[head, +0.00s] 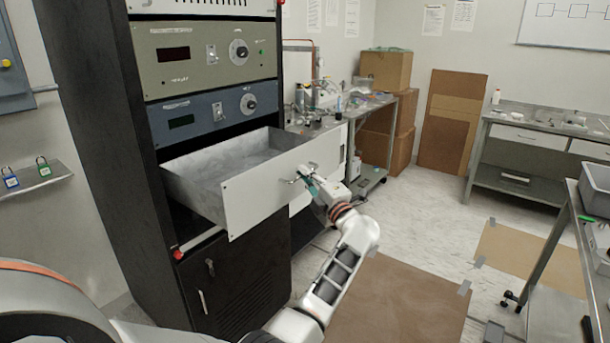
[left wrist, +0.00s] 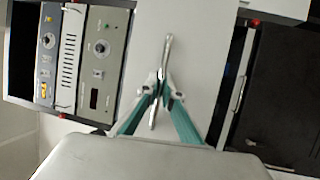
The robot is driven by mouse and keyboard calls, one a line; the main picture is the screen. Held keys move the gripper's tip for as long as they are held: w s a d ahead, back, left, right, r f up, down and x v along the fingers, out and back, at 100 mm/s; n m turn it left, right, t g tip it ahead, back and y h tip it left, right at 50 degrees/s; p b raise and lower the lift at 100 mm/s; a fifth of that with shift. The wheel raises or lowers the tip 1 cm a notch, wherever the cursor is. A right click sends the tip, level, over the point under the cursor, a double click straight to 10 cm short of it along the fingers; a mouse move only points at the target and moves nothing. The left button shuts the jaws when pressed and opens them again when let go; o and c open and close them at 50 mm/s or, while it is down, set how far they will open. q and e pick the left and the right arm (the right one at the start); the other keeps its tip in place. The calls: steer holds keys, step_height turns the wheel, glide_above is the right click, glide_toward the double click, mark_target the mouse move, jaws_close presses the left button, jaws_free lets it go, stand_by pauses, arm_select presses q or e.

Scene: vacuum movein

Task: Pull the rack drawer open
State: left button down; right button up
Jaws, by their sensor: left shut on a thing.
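The rack drawer (head: 240,195) is pulled well out of the black rack (head: 100,130), and its grey metal tray looks empty. Its pale front panel also fills the middle of the left wrist view (left wrist: 205,50). My left gripper (head: 307,180) is at the front panel, its teal fingers shut on the drawer handle (left wrist: 167,50). In the left wrist view the fingertips (left wrist: 160,92) close around the middle of the metal bar. My right gripper is not in view.
A blue-grey instrument panel (head: 215,116) sits just above the drawer. A lower black cabinet door (head: 235,280) is below it. A steel bench with lab items (head: 365,105) stands behind the drawer. Brown cardboard (head: 400,300) lies on the floor at right. A cart (head: 560,240) stands farther right.

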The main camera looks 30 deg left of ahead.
arm_select(q)
steer(key=shift+f, duration=0.1)
steer(key=c, duration=2.5)
jaws_free()
steer(key=shift+a, duration=0.1)
